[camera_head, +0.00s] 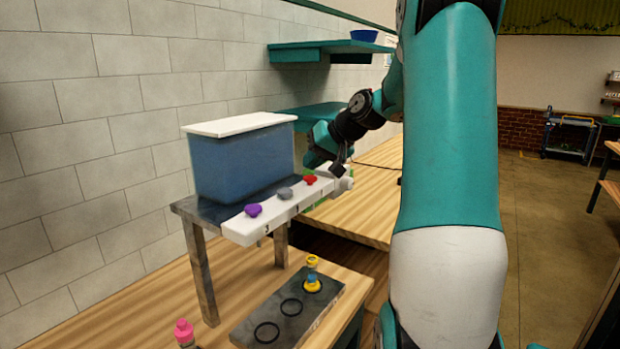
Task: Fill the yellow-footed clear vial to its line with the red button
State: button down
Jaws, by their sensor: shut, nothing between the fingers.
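The yellow-footed clear vial (312,272) stands upright in the far ring of a dark grey tray (277,311). It has yellow at its top and foot and a blue band low inside that looks like liquid; its line is too small to make out. The red button (310,180) is at the far right end of a white panel (243,228), past the grey and purple buttons. My gripper (337,169) is shut and empty, just right of the red button and slightly above it. I cannot tell whether it touches the button or panel.
A blue tank (242,163) with a white lid stands behind the panel on a grey stand (203,265). A pink-capped bottle (185,334) is at the lower left. The tray's other two rings are empty. A teal shelf with a blue bowl (364,36) hangs behind.

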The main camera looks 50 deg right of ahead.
aim_at(312, 176)
jog(key=shift+f, duration=0.4)
jog(key=shift+f+b, duration=0.65)
dwell(0.5)
jog(key=shift+r, duration=0.15)
jog(key=shift+r+p, duration=0.9)
jog(key=shift+r, duration=0.05)
notch_tip(312, 176, up, 5)
jog(key=p, duration=0.4)
dwell(3.2)
